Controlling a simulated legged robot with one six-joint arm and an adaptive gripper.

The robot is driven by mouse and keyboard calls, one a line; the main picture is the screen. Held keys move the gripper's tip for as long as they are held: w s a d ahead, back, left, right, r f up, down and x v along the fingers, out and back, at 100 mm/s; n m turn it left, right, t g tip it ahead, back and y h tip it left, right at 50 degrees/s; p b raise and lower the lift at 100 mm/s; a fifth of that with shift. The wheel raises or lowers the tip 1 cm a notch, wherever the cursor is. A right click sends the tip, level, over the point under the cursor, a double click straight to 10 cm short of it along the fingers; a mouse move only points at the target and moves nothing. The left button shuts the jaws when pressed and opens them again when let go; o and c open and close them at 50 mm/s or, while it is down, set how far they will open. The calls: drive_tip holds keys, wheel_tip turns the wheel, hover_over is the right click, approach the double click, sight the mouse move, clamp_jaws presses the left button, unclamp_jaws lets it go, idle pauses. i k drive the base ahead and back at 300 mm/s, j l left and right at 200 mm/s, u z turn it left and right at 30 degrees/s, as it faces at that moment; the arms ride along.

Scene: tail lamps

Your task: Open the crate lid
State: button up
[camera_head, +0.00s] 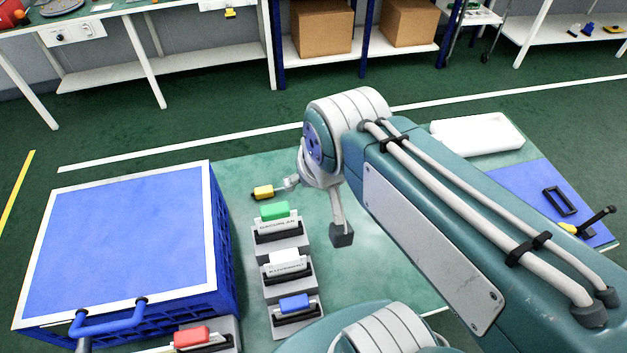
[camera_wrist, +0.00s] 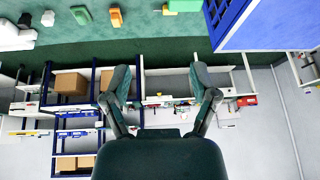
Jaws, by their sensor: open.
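The crate (camera_head: 222,245) is blue with lattice sides and stands at the left of the head view. Its lid (camera_head: 130,235) is a blue panel with a white border, lying flat and shut on top. A blue bar handle (camera_head: 108,321) sits on the lid's near edge. A corner of the crate also shows at the upper right of the wrist view (camera_wrist: 268,18). My gripper (camera_wrist: 159,74) has its two fingers spread with nothing between them. In the head view my gripper (camera_head: 318,208) hangs to the right of the crate, apart from it; part of it is hidden by the arm.
A yellow piece (camera_head: 263,192) is near my gripper. A white tray (camera_head: 477,133) lies at right.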

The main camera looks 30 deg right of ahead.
sight(138, 241)
drive_tip(key=j+u, duration=0.1)
drive_tip(key=u, duration=0.3)
drive_tip(key=j+u, duration=0.1)
drive_tip(key=u, duration=0.3)
drive_tip(key=j+u, duration=0.1)
drive_tip(key=u, duration=0.3)
drive_tip(key=j+u, duration=0.15)
drive_tip(key=u, duration=0.3)
drive_tip(key=k, duration=0.05)
